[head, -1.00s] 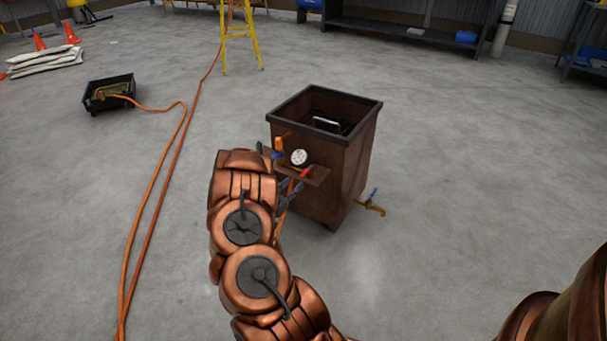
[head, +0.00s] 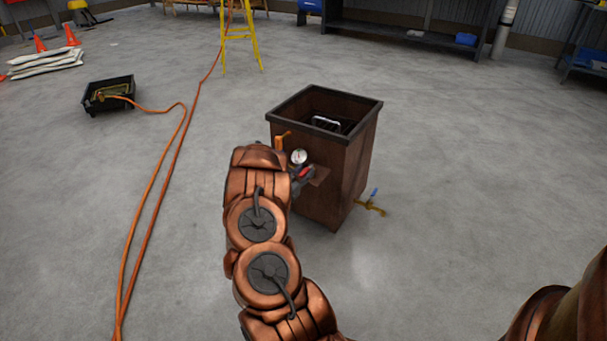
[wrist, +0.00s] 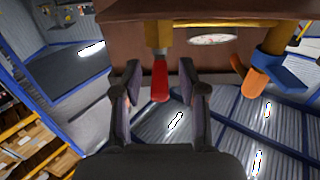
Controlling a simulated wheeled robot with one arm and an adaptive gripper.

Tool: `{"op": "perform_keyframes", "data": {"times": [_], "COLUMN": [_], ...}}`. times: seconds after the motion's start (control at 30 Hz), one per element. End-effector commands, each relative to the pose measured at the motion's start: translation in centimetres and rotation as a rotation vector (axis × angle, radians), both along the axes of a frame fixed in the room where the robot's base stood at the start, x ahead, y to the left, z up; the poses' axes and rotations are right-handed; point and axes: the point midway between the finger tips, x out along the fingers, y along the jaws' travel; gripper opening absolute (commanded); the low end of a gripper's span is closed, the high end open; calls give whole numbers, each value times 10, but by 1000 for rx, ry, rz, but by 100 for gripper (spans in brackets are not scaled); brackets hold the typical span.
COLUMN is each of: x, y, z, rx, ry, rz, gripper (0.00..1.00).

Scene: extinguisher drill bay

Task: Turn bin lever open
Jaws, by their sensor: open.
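The brown bin (head: 345,175) stands on the floor, open at the top, with a dark rim and a metal handle inside. Its near side carries a white round gauge (head: 299,157), a small shelf and a red lever (head: 305,172). In the wrist view the red lever (wrist: 160,82) hangs from a brass fitting (wrist: 159,38). My gripper (wrist: 159,72) is open, with one finger on each side of the red lever and gaps visible on both sides. In the head view my gripper is partly hidden by my arm.
An orange handle (wrist: 248,80) and a blue handle (wrist: 278,72) sit to the right of my gripper in the wrist view. A brass tap (head: 370,207) with a blue handle projects at the bin's lower right. An orange hose (head: 160,180) runs along the floor at left.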

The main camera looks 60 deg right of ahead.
Motion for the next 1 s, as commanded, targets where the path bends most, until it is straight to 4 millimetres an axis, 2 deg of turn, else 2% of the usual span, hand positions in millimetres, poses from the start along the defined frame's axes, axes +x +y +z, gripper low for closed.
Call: {"op": "perform_keyframes", "data": {"times": [0.07, 0.4, 1.0], "x": [0, 0, 4], "y": [0, 0, 2], "z": [0, 0, 0], "rx": [0, 0, 0], "ry": [0, 0, 1], "rz": [0, 0, 11], "gripper": [35, 0, 0]}}
